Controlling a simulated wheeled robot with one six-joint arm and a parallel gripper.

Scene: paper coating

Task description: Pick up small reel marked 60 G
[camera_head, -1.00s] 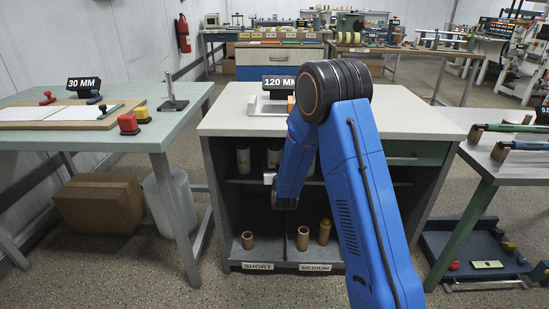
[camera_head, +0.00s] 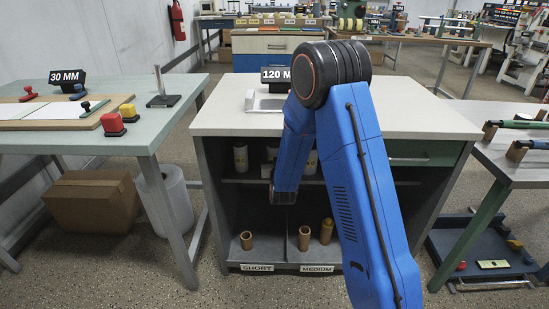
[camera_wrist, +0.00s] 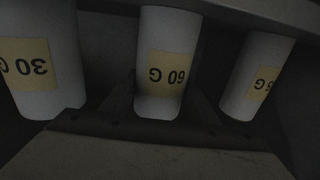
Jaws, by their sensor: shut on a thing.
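The small white reel marked 60 G (camera_wrist: 160,100) stands in the middle of the wrist view, its yellow label upside down in the picture. My gripper (camera_wrist: 163,110) is shut on it, with a dark finger on each side of its lower part. A white reel marked 30 G (camera_wrist: 35,85) is on the left, and another white reel (camera_wrist: 258,75) with a partly readable label is on the right. In the head view my blue arm reaches into the dark cabinet (camera_head: 212,190) and hides my gripper and the held reel.
Other white reels (camera_head: 241,158) stand on the cabinet's upper shelf. Brown cores (camera_head: 304,238) stand in the lower bins marked SHORT and MEDIUM. The cabinet's worktop (camera_head: 225,122) is above the arm's end. Tables stand at left (camera_head: 165,130) and right.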

